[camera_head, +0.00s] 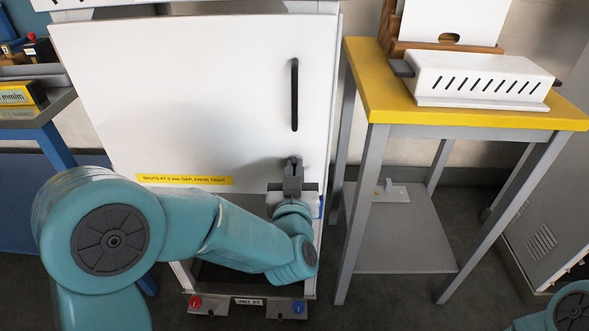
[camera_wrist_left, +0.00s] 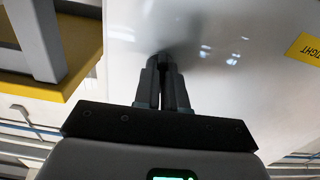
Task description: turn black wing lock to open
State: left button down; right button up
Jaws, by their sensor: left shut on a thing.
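The white door (camera_head: 190,90) of the cabinet is closed or nearly so, with a black vertical handle (camera_head: 294,95) and a yellow label strip (camera_head: 185,179). My left gripper (camera_head: 292,166) is at the lower right of the door, its fingers pointing at the panel. In the left wrist view, the gripper (camera_wrist_left: 163,75) has its fingers close together, shut on the black wing lock (camera_wrist_left: 165,56). The lock is mostly hidden by the fingers, so its angle cannot be told. My right gripper is not in view.
A yellow-topped table (camera_head: 465,118) stands right of the cabinet, with a white slotted box (camera_head: 480,77) on it. A bench with a yellow box (camera_head: 20,93) is at the left. Red (camera_head: 195,301) and blue (camera_head: 299,307) knobs sit at the cabinet's foot.

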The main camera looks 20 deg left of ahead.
pick_arm(q)
jog(key=shift+m, duration=0.3)
dwell(0.4)
jog(key=c, duration=1.2)
grip_release()
jog(key=shift+s, duration=0.1)
jog(key=b+v, duration=0.7)
jog(key=v, duration=0.9)
